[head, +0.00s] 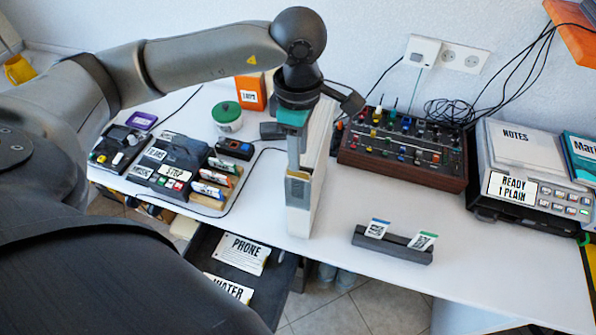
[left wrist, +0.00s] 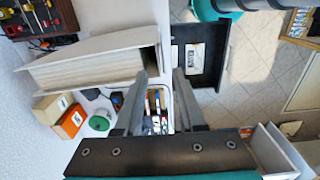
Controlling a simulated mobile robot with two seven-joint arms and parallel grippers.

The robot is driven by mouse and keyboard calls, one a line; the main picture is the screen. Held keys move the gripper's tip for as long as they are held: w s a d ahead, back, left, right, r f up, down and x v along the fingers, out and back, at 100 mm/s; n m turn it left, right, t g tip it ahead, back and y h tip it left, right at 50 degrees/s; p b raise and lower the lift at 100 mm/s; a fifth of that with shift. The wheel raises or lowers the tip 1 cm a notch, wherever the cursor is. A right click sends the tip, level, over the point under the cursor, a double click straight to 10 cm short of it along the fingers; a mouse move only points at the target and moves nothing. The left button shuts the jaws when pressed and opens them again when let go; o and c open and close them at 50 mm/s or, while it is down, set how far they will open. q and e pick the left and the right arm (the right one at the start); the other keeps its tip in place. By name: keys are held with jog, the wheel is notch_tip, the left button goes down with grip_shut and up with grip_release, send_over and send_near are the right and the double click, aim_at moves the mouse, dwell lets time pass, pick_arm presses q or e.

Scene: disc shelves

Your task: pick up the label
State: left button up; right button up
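Several printed labels are in view, and I cannot tell which one is meant. A white PHONE label (head: 245,252) and a WATER label (head: 229,288) lie in an open dark drawer (head: 282,283) below the table's front edge. One white label (left wrist: 195,56) also shows in the drawer in the left wrist view. My right gripper is not in view.
A label rack (head: 170,168), a green-lidded jar (head: 227,117) and an orange box (head: 251,92) are at the left. The table around the card holder is clear.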

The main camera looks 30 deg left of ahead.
pick_arm(q)
jog(key=shift+s+f+p, duration=0.15)
jog(key=shift+f+p, duration=0.15)
jog(key=shift+f, duration=2.05)
